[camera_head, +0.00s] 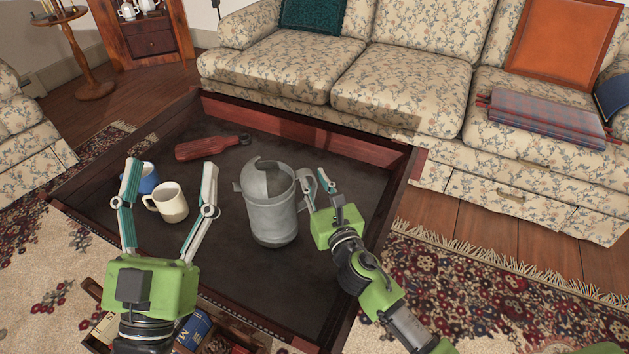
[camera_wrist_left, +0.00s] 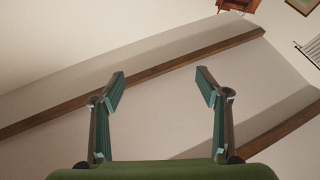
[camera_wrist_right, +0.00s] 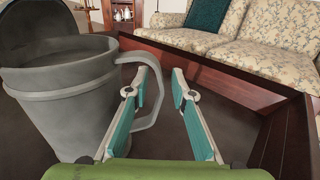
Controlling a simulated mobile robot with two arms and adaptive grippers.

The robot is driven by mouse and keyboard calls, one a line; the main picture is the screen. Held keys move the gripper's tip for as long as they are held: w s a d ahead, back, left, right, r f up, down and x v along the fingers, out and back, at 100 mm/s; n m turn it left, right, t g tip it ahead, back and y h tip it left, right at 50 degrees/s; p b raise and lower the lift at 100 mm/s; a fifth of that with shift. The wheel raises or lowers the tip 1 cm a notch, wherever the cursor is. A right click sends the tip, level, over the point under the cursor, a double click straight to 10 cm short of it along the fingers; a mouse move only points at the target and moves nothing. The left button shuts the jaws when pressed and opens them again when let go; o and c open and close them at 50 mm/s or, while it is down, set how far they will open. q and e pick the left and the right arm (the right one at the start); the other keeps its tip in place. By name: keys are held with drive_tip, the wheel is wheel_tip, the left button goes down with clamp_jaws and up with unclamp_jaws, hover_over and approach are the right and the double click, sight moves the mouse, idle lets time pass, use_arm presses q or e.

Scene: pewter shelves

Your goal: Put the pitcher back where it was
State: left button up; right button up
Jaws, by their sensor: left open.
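The grey pitcher (camera_head: 272,218) stands upright on the dark tabletop, right of the mugs. In the right wrist view the pitcher (camera_wrist_right: 70,95) fills the left side, with its handle toward my right gripper (camera_wrist_right: 159,76). The handle's outer curve shows between the two fingertips, with a gap to the right finger. In the head view my right gripper (camera_head: 318,184) is partly open, just right of the pitcher. My left gripper (camera_head: 170,170) is wide open and empty in the head view, in front of the mugs. In the left wrist view the left gripper (camera_wrist_left: 160,78) faces bare wall.
A cream mug (camera_head: 172,206), a blue mug (camera_head: 148,180) and a dark red bottle-like object (camera_head: 208,148) are on the table. A raised wooden rim (camera_head: 345,145) edges the table (camera_head: 225,240). A floral sofa (camera_head: 400,80) stands behind. Tabletop is clear behind the pitcher.

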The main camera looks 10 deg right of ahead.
drive_tip(key=shift+s+r, duration=0.1)
drive_tip(key=s, duration=0.4)
drive_tip(key=s+d+p, duration=0.1)
drive_tip(key=s, duration=0.1)
drive_tip(key=shift+s, duration=0.15)
use_arm(q)
drive_tip(key=shift+w+f+g, duration=0.35)
drive_tip(key=shift+f, duration=0.25)
drive_tip(key=shift+w+f+g, duration=0.3)
drive_tip(key=shift+f+g, duration=0.05)
drive_tip(key=shift+f, duration=0.25)
use_arm(e)
drive_tip(key=s+r+m+t+y, duration=0.1)
drive_tip(key=s+r+m+t, duration=0.1)
drive_tip(key=s+r+m, duration=0.4)
drive_tip(key=s+r+m+t+y, duration=0.2)
drive_tip(key=s+r+m, duration=0.3)
drive_tip(key=r+m, duration=1)
drive_tip(key=m, duration=1.3)
drive_tip(key=shift+s+d+r+m, duration=0.35)
drive_tip(key=shift+m, duration=0.05)
use_arm(q)
drive_tip(key=shift+s, duration=0.1)
use_arm(e)
drive_tip(key=shift+f, duration=0.1)
